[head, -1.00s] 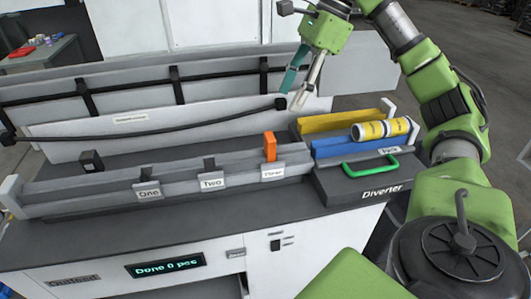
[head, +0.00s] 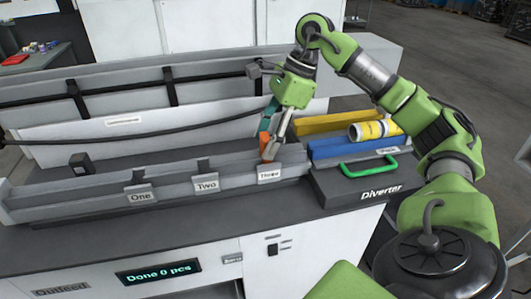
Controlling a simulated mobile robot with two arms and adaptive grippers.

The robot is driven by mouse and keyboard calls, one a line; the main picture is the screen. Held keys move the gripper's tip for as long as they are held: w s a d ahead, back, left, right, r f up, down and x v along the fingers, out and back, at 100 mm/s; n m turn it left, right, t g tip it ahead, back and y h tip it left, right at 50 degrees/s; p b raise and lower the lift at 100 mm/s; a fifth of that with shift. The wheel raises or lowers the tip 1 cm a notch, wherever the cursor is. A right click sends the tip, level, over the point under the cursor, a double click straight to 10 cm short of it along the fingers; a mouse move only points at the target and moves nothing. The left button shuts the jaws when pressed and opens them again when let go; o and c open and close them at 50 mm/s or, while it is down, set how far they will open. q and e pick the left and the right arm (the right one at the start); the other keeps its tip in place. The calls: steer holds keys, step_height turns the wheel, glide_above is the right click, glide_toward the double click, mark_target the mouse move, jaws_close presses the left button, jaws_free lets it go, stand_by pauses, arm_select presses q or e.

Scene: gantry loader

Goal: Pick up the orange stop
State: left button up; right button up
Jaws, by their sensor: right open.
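The orange stop (head: 264,142) stands upright in the grey rail at the plate labelled Three (head: 269,174). My right gripper (head: 268,142) is over it, pointing down, with its fingers open. One teal finger and one light finger come down at the stop and hide part of it. I cannot tell whether the fingers touch it. My left gripper is not in view.
To the right is the Diverter with a green handle (head: 369,167), a blue channel (head: 345,147), a yellow channel (head: 325,123) and a yellow cylinder (head: 372,130). A black cable hangs behind the rail.

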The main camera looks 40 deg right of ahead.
steer(key=shift+a+f, duration=0.1)
steer(key=shift+f, duration=0.3)
steer(key=c, duration=1.3)
steer(key=shift+o, duration=0.2)
steer(key=shift+r, duration=0.15)
